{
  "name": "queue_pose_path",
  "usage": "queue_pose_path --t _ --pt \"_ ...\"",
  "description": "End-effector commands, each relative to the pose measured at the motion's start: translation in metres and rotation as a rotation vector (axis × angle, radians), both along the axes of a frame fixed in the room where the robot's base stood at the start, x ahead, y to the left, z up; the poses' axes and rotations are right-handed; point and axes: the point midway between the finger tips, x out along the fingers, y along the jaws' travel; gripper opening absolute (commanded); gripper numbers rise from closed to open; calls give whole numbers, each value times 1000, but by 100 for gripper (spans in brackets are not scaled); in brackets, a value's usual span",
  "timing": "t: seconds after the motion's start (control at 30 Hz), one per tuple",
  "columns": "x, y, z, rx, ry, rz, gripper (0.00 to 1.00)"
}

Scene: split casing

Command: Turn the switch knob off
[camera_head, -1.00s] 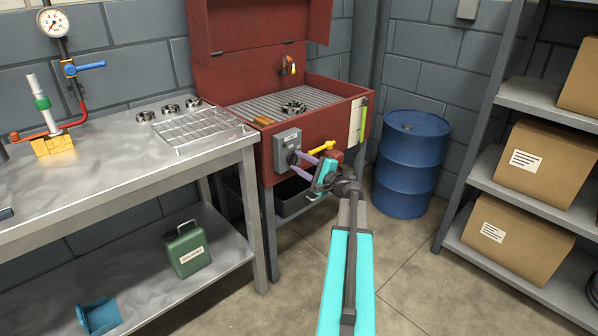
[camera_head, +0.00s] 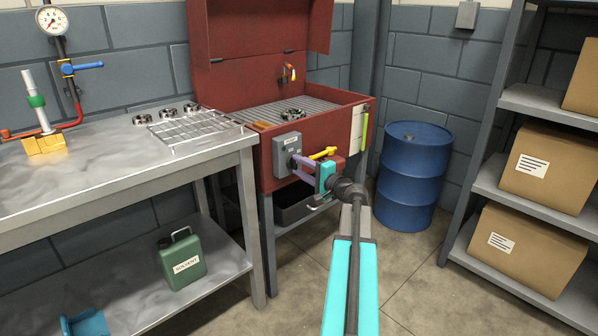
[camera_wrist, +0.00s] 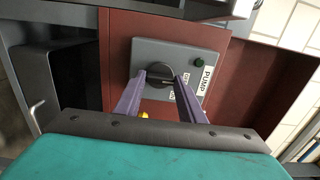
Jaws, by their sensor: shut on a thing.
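The switch knob (camera_wrist: 160,78) is a dark round knob on a grey switch box (camera_wrist: 200,60) labelled PUMP. The box (camera_head: 287,150) is fixed to the front of the red parts washer (camera_head: 265,185). My gripper (camera_wrist: 161,80) has two purple fingers, one on each side of the knob and shut on it. In the head view my gripper (camera_head: 297,168) reaches the box from the lower right, and its fingers hide most of the knob. A small green light or button (camera_wrist: 199,62) sits on the box. The knob's exact setting is hard to read.
A yellow valve handle (camera_head: 322,153) sticks out just right of the box. A blue drum (camera_head: 412,175) stands to the right, and a steel bench (camera_head: 95,185) is to the left. A dark bin (camera_head: 293,205) lies under the washer. Open floor lies in front.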

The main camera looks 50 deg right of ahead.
Motion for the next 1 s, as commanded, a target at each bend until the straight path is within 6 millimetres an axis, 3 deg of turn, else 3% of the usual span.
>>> queue_pose_path --t 0.37,0.4,0.5,1.0 --pt "1 -1 2 -8 0 -3 14" --pt "1 -1 2 -8 0 -3 38" --pt "1 -1 1 -7 -1 -2 54" --pt "-7 0 1 -6 0 -3 55"
